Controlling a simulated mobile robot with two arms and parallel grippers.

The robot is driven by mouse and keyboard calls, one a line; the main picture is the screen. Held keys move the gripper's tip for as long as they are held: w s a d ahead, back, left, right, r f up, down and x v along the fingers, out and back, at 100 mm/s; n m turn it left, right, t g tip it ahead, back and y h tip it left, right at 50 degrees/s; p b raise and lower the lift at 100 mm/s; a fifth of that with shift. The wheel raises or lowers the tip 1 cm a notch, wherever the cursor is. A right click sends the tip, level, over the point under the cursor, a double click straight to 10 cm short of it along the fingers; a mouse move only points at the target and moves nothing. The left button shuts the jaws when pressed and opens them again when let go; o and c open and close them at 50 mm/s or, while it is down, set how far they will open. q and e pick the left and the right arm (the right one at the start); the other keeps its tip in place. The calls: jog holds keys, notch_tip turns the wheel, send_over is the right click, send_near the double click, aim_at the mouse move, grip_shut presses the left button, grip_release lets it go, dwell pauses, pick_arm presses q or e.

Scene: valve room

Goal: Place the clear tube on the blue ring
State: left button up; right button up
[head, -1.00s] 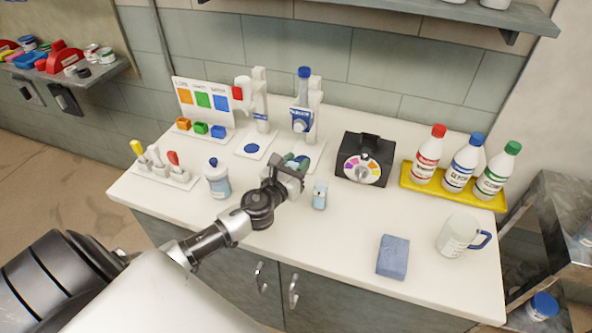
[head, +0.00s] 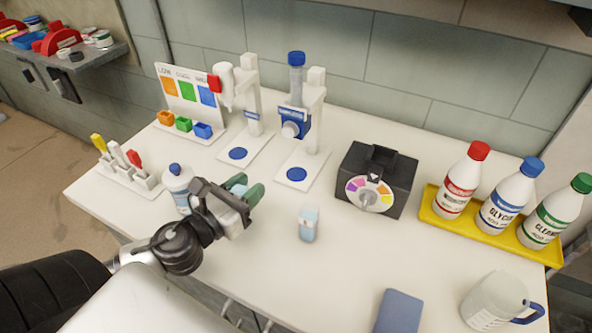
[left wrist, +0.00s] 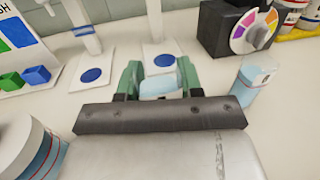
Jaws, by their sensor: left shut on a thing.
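My left gripper (head: 246,193) has green fingers shut on a small pale-blue clear tube (left wrist: 160,86), held above the counter. In the head view the tube (head: 238,185) shows only partly between the fingers. Two white stands each have a flat blue ring on the base: a left one (head: 238,153) and a right one (head: 297,174). In the left wrist view the left ring (left wrist: 91,75) and the right ring (left wrist: 165,60) lie beyond the fingers, both bare. The tube is apart from both. My right gripper is not in view.
A similar pale-blue vial (head: 309,223) stands on the counter right of my gripper. A blue-capped bottle (head: 178,188) stands close to its left. A black dial box (head: 375,180) is right of the stands. A yellow tray (head: 482,235) holds three bottles.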

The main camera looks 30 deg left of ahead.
pick_arm(q)
jog(key=w+p, duration=0.1)
jog(key=w, duration=0.4)
jog(key=w+d+p, duration=0.1)
jog(key=w+p, duration=0.1)
jog(key=w, duration=0.4)
jog(key=w+d+p, duration=0.1)
jog(key=w, duration=0.5)
jog(key=shift+w+d+r, duration=0.1)
jog(key=shift+w+d, duration=0.05)
jog(key=shift+w, duration=0.05)
notch_tip(320, 180, down, 4)
jog(key=shift+r, duration=0.2)
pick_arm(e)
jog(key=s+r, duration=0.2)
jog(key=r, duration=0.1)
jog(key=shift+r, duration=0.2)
pick_arm(q)
jog(key=shift+f, duration=0.15)
jog(key=o, duration=0.9)
jog(key=shift+o, duration=0.2)
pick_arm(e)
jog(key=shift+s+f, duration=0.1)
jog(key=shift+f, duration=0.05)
pick_arm(q)
jog(key=shift+s, duration=0.15)
